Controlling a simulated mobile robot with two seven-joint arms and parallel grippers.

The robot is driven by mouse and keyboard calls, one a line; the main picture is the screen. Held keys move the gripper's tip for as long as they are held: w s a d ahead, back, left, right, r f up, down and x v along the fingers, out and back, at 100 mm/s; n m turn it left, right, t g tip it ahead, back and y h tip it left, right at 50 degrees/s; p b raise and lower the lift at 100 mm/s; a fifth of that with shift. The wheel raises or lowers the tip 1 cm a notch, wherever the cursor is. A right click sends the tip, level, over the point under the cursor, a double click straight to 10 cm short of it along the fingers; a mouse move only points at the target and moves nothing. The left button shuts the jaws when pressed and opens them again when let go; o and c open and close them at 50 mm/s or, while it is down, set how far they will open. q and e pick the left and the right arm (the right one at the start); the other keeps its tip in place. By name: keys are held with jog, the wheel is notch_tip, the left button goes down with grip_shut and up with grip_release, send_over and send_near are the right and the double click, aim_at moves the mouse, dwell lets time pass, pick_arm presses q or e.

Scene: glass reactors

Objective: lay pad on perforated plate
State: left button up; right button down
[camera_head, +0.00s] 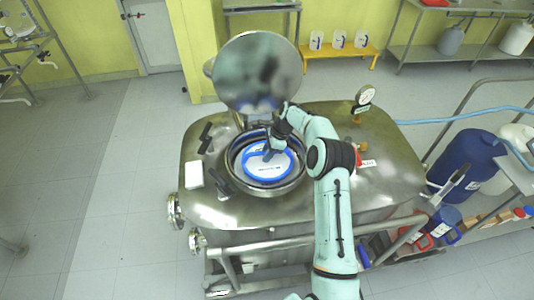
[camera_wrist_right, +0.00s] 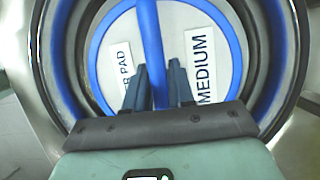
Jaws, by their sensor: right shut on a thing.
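The pad (camera_head: 262,172) is a white disc with a blue rim and a blue strap across it. It is in the round opening of the steel vessel, and its labels read "PAD" and "MEDIUM" in the right wrist view (camera_wrist_right: 182,25). My right gripper (camera_head: 270,152) is above the pad, and its fingers (camera_wrist_right: 159,82) are shut on the blue strap. The perforated plate cannot be seen; the pad covers the inside of the opening. I cannot tell whether the pad touches anything below. My left gripper is not in view.
The opening has a steel rim (camera_head: 233,172) with a blue ring inside. The round lid (camera_head: 257,72) stands open behind it.

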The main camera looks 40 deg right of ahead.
jog(key=shift+f, duration=0.5)
jog(key=c, duration=1)
grip_release()
jog(key=shift+o, duration=0.2)
jog(key=shift+r, duration=0.45)
jog(key=v, duration=1.2)
jog(key=shift+r, duration=0.1)
